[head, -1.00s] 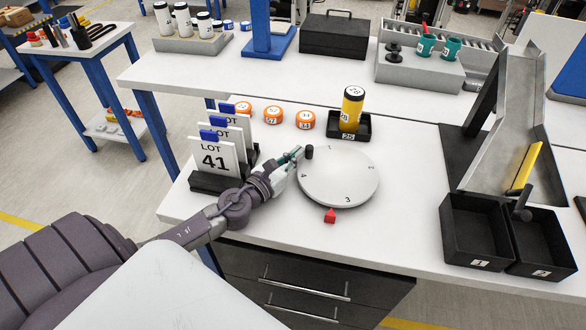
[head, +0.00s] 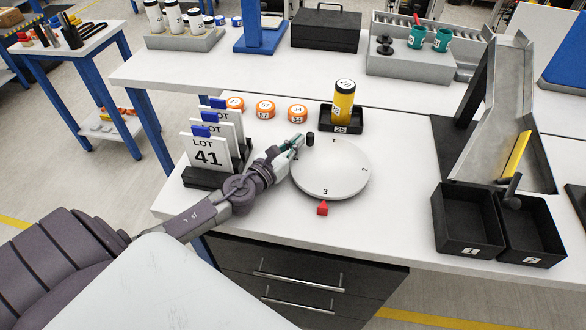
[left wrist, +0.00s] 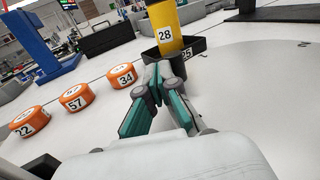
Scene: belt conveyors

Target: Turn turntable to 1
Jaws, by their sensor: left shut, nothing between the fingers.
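The white round turntable (head: 332,182) lies on the table, and a short black peg (head: 310,139) stands at its far-left rim. The red pointer (head: 322,208) sits at its front edge. The 3 is beside the pointer, the 1 is at the far side and the 2 at the right. My left gripper (head: 297,142) is shut and empty just left of the peg; I cannot tell whether it touches. My right gripper is not in view.
Orange numbered pucks (head: 265,109) and a yellow cylinder (head: 343,100) in a black tray (head: 342,124) stand behind the turntable. LOT cards (head: 208,152) stand left of my gripper. Black bins (head: 468,222) and a metal chute (head: 492,110) are at right. The table between turntable and bins is clear.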

